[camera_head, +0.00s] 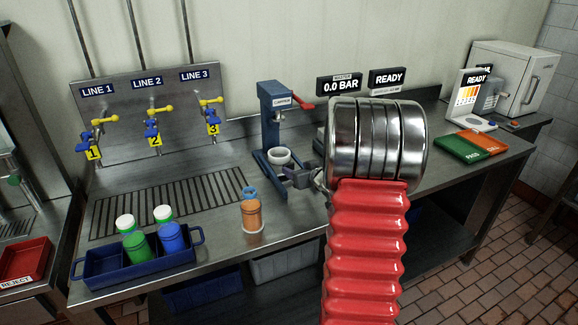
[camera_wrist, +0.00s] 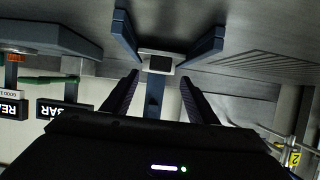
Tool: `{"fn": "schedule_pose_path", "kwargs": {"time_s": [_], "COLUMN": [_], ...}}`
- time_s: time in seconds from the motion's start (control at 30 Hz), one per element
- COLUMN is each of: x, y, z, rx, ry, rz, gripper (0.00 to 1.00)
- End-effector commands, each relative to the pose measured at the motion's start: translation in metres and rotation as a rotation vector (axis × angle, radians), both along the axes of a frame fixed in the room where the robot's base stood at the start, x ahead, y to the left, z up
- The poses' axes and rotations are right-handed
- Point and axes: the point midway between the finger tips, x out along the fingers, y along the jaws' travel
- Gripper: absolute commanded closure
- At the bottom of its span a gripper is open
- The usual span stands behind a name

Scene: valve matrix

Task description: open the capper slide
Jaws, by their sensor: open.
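The capper (camera_head: 272,112) is a blue stand with a red lever, at the back middle of the bench in the head view. A white round holder (camera_head: 280,155) sits low at its front, on the blue base. My gripper (camera_head: 292,176) is beside the front of this base, partly hidden by my arm. In the wrist view my gripper (camera_wrist: 158,95) is open, with two dark fingers apart. A narrow blue bar (camera_wrist: 154,97) with a pale square end (camera_wrist: 160,62) lies between them, apparently the slide part. I cannot tell whether the fingers touch it.
An orange bottle (camera_head: 251,214) with a blue ring stands left of my arm. A blue tray (camera_head: 120,281) with green and blue bottles is at the front left. Signs reading 0.0 BAR (camera_head: 339,86) and READY (camera_head: 388,80) stand behind my arm.

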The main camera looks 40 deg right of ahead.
Motion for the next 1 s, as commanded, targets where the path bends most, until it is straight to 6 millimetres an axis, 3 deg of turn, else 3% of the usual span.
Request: {"fn": "schedule_pose_path", "kwargs": {"time_s": [0.6, 1.0], "x": [0.067, 0.074], "y": [-0.019, -0.021], "z": [-0.030, -0.032], "rx": [0.000, -0.001], "ry": [0.001, 0.000], "rz": [0.001, 0.001], "gripper": [0.47, 0.47]}}
